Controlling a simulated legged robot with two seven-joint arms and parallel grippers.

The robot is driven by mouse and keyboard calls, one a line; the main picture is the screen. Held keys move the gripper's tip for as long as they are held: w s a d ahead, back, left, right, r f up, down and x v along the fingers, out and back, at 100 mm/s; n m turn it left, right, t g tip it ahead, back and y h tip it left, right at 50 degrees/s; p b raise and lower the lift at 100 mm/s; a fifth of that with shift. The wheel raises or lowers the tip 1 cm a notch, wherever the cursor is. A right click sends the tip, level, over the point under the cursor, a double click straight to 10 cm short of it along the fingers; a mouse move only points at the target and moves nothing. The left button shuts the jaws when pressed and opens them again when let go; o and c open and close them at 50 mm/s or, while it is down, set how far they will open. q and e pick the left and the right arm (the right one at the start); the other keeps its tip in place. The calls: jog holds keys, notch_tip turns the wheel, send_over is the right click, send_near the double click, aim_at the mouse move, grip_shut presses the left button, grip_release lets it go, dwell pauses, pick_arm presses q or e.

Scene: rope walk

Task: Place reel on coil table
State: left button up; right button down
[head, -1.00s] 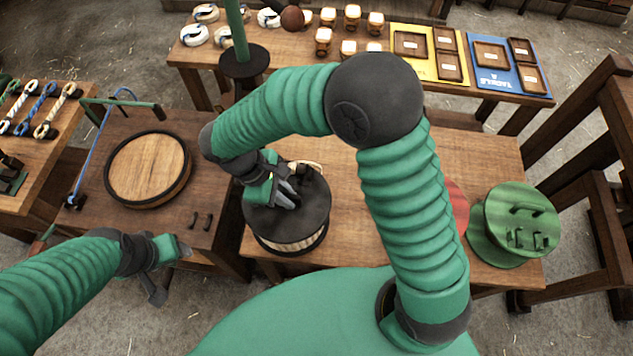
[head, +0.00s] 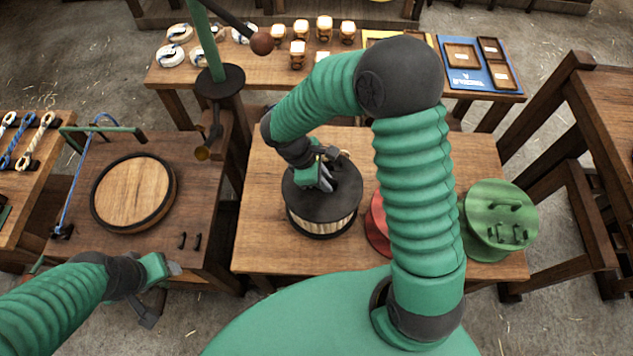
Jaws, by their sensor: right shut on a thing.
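A black-flanged reel wound with pale rope (head: 322,215) is over the middle table (head: 275,255), left of a red reel (head: 377,225). My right gripper (head: 326,182) is shut on the top of this black reel. The reel looks upright; I cannot tell whether it touches the tabletop. My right arm hides part of the red reel. A green reel (head: 500,220) stands at the table's right end. My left gripper (head: 160,285) is open and empty, in front of the left table.
The left table (head: 200,205) carries a round wooden disc with a dark rim (head: 133,192). A green post on a dark base (head: 219,82) stands behind the middle table. A back table (head: 165,80) holds rope coils, jars and trays. The middle table's front left is bare.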

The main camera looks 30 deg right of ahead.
jog(key=shift+d, duration=0.55)
jog(key=shift+d+f, duration=0.25)
jog(key=shift+f, duration=1.1)
jog(key=shift+a+f, duration=0.3)
jog(key=shift+f, duration=0.1)
jog(key=c, duration=1.4)
grip_release()
jog(key=shift+d+f, duration=0.1)
